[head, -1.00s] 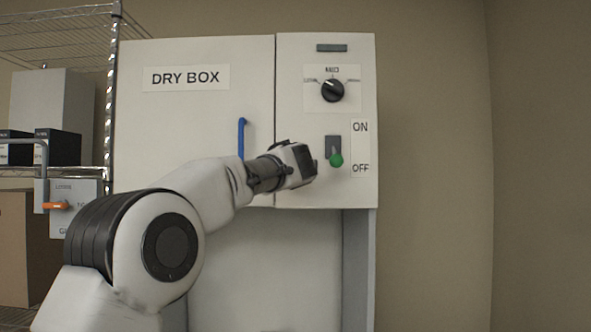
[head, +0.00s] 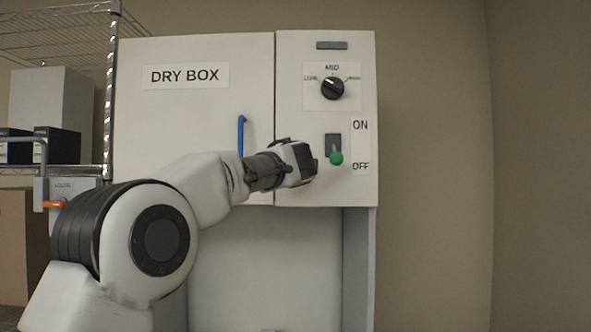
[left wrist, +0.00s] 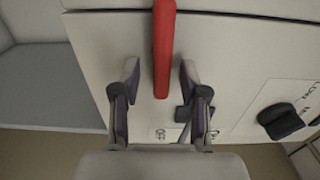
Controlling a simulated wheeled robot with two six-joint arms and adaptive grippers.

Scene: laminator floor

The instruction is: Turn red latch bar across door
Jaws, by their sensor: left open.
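The red latch bar (left wrist: 163,45) shows in the left wrist view, running from the top edge down between my left gripper's fingers (left wrist: 160,74). The fingers are open, one on each side of the bar, with gaps showing on both sides. In the head view my left gripper (head: 306,163) is at the front of the dry box, left of the green-knobbed lever. My arm hides the red bar there. The dry box door (head: 190,110) looks closed, with a blue handle (head: 241,135) near its right edge. My right gripper is not in view.
A black dial (head: 333,88) is above the green-knobbed lever (head: 336,158) on the right panel; the dial also shows in the left wrist view (left wrist: 282,121). A wire rack (head: 110,100) with boxes stands at left. Bare wall is at right.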

